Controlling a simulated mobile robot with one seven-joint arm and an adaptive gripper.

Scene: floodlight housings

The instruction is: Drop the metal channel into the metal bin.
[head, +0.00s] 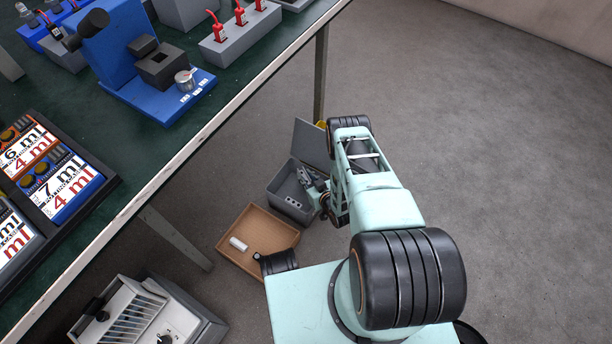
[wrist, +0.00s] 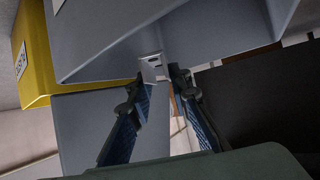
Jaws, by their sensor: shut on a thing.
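In the wrist view, my gripper (wrist: 160,82) is shut on the metal channel (wrist: 152,66), a small bright silver piece held at the fingertips. Large grey panels of the metal bin (wrist: 200,45) fill the view around and beyond the fingertips. In the head view, the grey metal bin (head: 291,211) stands on the floor beside the table, with a grey panel raised at its back. My gripper (head: 316,189) is low at the bin's right side, near its opening. I cannot tell clearly from the head view whether the channel is inside the rim.
A brown open box (head: 235,258) with a white cylinder (head: 238,244) lies left of the bin. A yellow container (head: 322,125) stands behind it. The green table (head: 130,150) with fixtures is at left, its leg (head: 320,75) close by. Floor at right is clear.

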